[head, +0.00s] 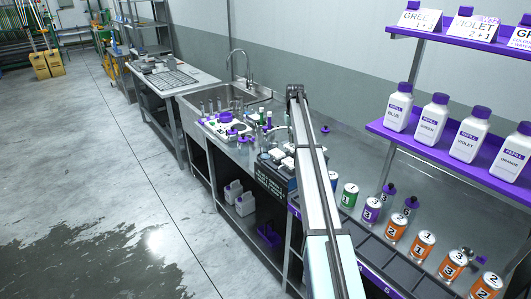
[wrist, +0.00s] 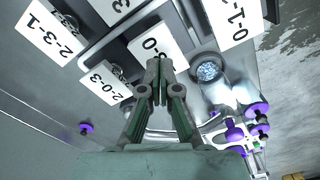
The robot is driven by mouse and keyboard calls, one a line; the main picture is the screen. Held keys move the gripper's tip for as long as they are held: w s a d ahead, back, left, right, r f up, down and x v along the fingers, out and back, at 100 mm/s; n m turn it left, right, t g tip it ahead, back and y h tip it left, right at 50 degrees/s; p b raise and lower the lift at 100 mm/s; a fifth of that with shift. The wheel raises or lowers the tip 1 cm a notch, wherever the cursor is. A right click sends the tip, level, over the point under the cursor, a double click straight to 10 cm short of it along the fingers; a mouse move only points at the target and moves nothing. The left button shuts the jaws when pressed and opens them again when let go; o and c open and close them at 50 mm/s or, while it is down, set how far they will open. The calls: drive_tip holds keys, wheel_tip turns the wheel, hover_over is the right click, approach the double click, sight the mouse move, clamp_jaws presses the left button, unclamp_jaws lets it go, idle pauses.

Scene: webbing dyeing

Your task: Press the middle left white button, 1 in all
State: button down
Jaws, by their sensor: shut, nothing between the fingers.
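White plates with black printed digits show on a dark frame in the wrist view. I cannot tell for sure whether these are the white buttons. One reads 2-3-1 (wrist: 45,30) at the upper left, and one reads 2-0-3 (wrist: 104,86) below and right of it. Another plate (wrist: 155,44) is partly hidden by my fingers, and one ending in 0-1-0 (wrist: 235,18) is at the upper right. My gripper (wrist: 155,68) is shut and empty, its tips over the lower edge of the partly hidden plate. Contact cannot be told. In the head view small white pieces (head: 276,154) top a dark unit (head: 271,181); my arm partly hides it.
A clear vessel (wrist: 210,72) with bluish contents stands right of my fingers, with purple-capped items (wrist: 256,109) nearby. Numbered cans (head: 371,210) stand right of my arm. A purple shelf (head: 440,152) holds white refill bottles (head: 433,118).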

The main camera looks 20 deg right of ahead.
sight(292, 146)
drive_tip(key=shift+f, duration=0.15)
idle(0.3)
drive_tip(key=shift+f+b, duration=0.55)
drive_tip(key=shift+f, duration=1.15)
drive_tip(key=shift+r, duration=0.15)
drive_tip(key=shift+r+p, duration=0.75)
drive_tip(key=shift+r, duration=0.95)
drive_tip(key=shift+r, duration=0.1)
wheel_tip(292, 146, up, 6)
drive_tip(key=shift+f+p, duration=0.1)
drive_tip(key=shift+p, duration=1)
